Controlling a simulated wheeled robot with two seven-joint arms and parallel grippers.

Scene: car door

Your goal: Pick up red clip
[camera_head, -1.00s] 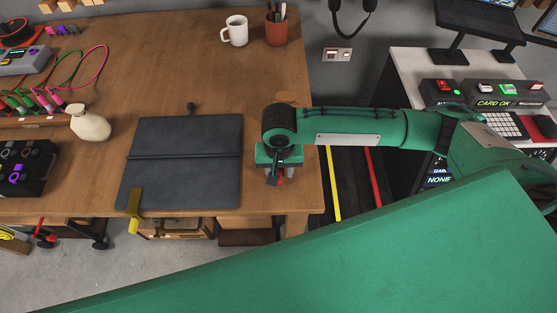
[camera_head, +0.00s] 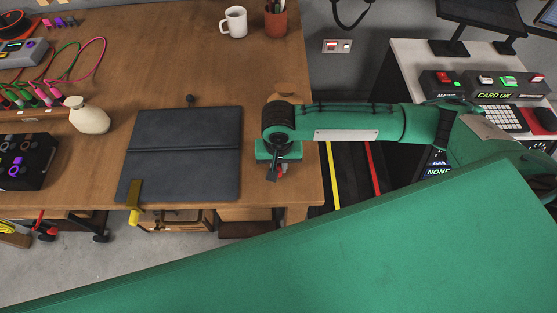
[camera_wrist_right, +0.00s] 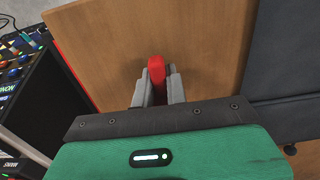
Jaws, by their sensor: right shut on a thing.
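The red clip (camera_wrist_right: 156,70) shows in the right wrist view between the two grey fingers of my right gripper (camera_wrist_right: 157,88), which is shut on it. In the head view my right gripper (camera_head: 273,170) points down over the right end of the wooden table, and a small bit of the red clip (camera_head: 283,169) shows beside its fingers. The gripper hides most of the clip there. I cannot tell whether the clip touches the table. My left gripper is not in view.
A dark folded mat (camera_head: 185,160) with a yellow clip (camera_head: 134,200) at its front edge lies left of the gripper on the wooden table (camera_head: 170,65). A white mug (camera_head: 236,22) and a red-brown pen cup (camera_head: 276,22) stand at the back. A beige vase (camera_head: 88,116) stands left.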

